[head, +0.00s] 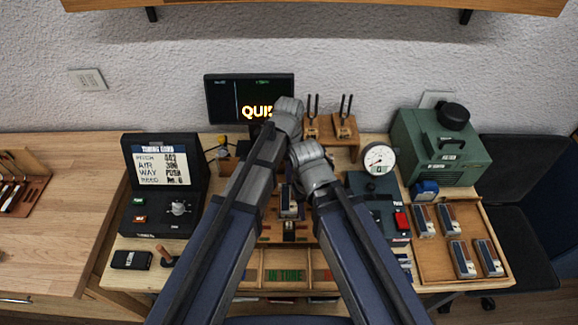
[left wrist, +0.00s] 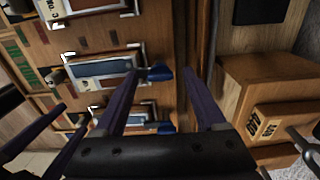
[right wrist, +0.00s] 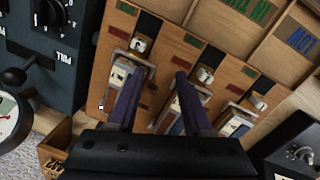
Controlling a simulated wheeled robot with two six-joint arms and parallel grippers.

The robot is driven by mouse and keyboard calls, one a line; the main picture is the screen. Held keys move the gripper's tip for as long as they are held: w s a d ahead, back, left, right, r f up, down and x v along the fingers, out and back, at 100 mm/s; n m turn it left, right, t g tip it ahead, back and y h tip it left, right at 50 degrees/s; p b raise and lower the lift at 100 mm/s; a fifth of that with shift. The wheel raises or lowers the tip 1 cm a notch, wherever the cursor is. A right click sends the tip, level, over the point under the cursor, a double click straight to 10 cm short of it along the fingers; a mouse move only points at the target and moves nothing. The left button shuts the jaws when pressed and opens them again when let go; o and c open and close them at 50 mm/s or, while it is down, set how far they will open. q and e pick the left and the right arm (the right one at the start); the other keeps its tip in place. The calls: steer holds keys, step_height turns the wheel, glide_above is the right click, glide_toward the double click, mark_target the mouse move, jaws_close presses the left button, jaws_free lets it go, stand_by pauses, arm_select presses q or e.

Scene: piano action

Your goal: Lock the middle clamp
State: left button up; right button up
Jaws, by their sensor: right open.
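Three clamps with metal frames and blue levers sit in a row on a wooden board (right wrist: 165,50). The middle clamp (left wrist: 100,70) shows in the left wrist view, its blue lever (left wrist: 157,73) between the fingertips of my left gripper (left wrist: 165,74). The fingers are apart; I cannot tell whether they touch the lever. Another clamp's lever (left wrist: 165,127) is below it. My arms hide most of the board in the head view.
A black tuning device (head: 160,190) stands left and a pressure gauge (head: 379,158) right of my arms. A green machine (head: 440,150) is at the back right. A wooden tray (head: 430,262) with several blocks lies at the right. Tuning forks (head: 345,115) stand behind.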

arm_select(q)
steer(key=shift+r, duration=0.1)
step_height(320, 180, up, 8)
steer(key=p, duration=0.8)
arm_select(e)
step_height(320, 180, up, 8)
arm_select(q)
steer(key=shift+f, duration=0.2)
arm_select(e)
steer(key=shift+f, duration=0.15)
arm_select(q)
steer(key=s+a+n, duration=0.5)
steer(key=a+n, duration=0.4)
steer(key=s+a+n, duration=0.5)
steer(key=a+n, duration=0.3)
steer(key=n, duration=0.1)
steer(key=s+d+f+m+b, duration=0.1)
steer(key=s+d+b, duration=0.1)
steer(key=d, duration=0.3)
steer(key=s+d+f+m+y+b, duration=0.1)
steer(key=s+d+f+m+b, duration=0.1)
steer(key=d, duration=0.4)
steer(key=shift+s+f+m, duration=0.3)
steer(key=shift+s, duration=0.4)
arm_select(e)
step_height(320, 180, down, 4)
steer(key=shift+r, duration=0.15)
